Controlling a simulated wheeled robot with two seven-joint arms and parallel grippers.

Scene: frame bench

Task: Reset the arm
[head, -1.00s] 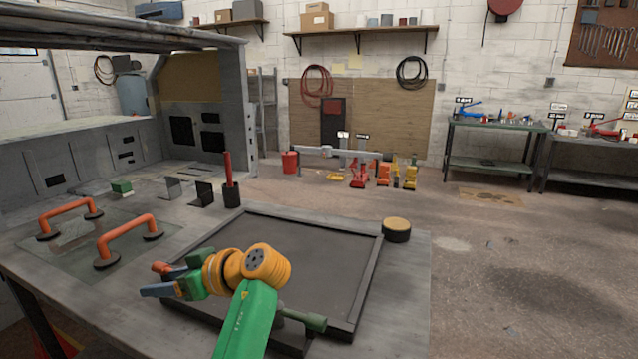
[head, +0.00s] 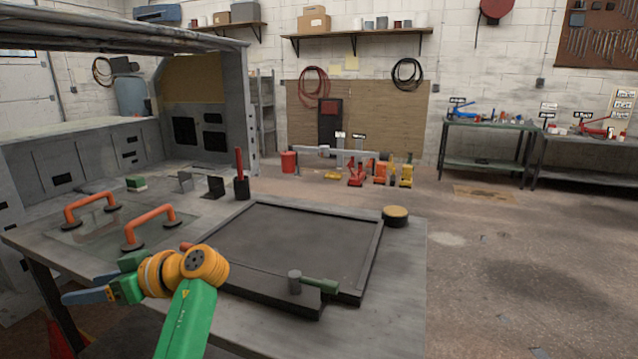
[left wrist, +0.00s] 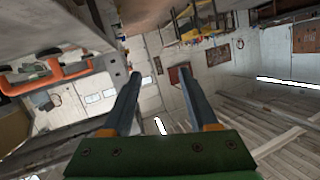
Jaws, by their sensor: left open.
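My left arm, green with orange joints, reaches in from the bottom of the head view. My left gripper (head: 88,296) is over the left front edge of the bench, pointing left. One blue-grey finger shows clearly there; the other is mostly hidden. In the left wrist view my left gripper (left wrist: 158,76) has its two fingers well apart, with nothing between them. My right gripper is in neither view.
A green-handled tool (head: 318,285) lies at the tray's front edge.

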